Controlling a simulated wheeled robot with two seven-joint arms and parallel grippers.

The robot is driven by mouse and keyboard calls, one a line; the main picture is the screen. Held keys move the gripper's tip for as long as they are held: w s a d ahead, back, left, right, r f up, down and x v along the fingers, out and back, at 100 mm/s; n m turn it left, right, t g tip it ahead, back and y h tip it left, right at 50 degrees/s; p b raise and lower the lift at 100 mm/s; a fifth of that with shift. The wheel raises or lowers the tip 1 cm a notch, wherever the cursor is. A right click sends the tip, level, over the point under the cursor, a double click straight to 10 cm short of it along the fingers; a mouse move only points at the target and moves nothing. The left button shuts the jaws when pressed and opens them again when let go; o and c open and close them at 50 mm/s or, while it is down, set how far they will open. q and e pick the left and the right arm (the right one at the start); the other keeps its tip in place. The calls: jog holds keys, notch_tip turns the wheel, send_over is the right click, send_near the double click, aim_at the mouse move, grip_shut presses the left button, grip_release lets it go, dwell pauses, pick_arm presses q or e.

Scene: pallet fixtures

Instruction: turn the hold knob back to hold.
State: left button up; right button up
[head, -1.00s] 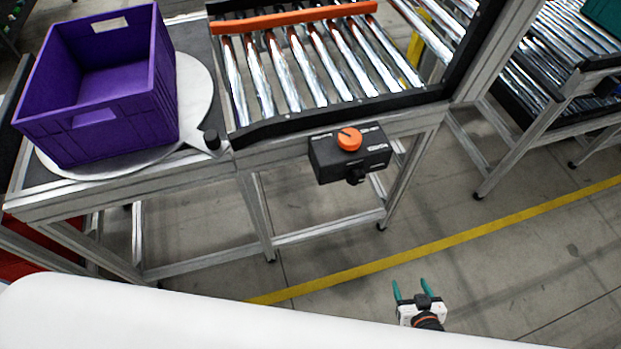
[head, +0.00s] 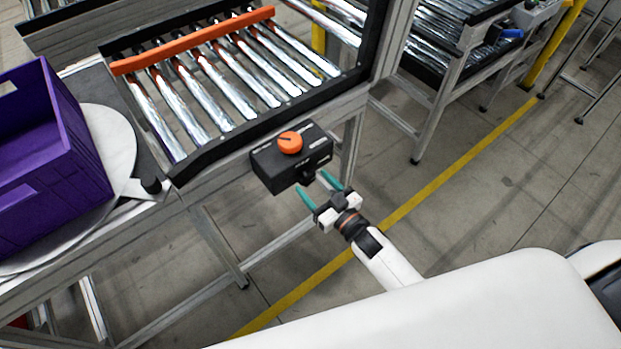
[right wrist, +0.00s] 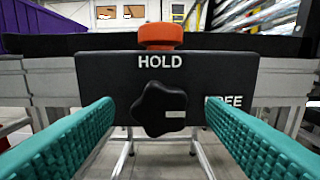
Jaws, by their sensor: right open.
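A black control box (head: 282,172) hangs on the front rail of the roller conveyor. The black lobed hold knob (right wrist: 160,110) is on its front face, below the word HOLD. The knob's white mark is on its right side, toward the word FREE, which a finger partly covers. In the head view the knob (head: 307,177) is small and dark. My right gripper (head: 315,184) is open in front of the box. In the right wrist view its teal fingers (right wrist: 160,112) are on either side of the knob, apart from it. My left gripper is not in view.
An orange knob (head: 290,142) sits on top of the box. An orange bar (head: 195,40) lies across the rollers. A purple crate (head: 45,150) stands on a grey round plate (head: 112,150) at the left. The floor to the right of the box is clear.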

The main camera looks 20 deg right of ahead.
jog(key=shift+x, duration=1.15)
jog(key=c, duration=1)
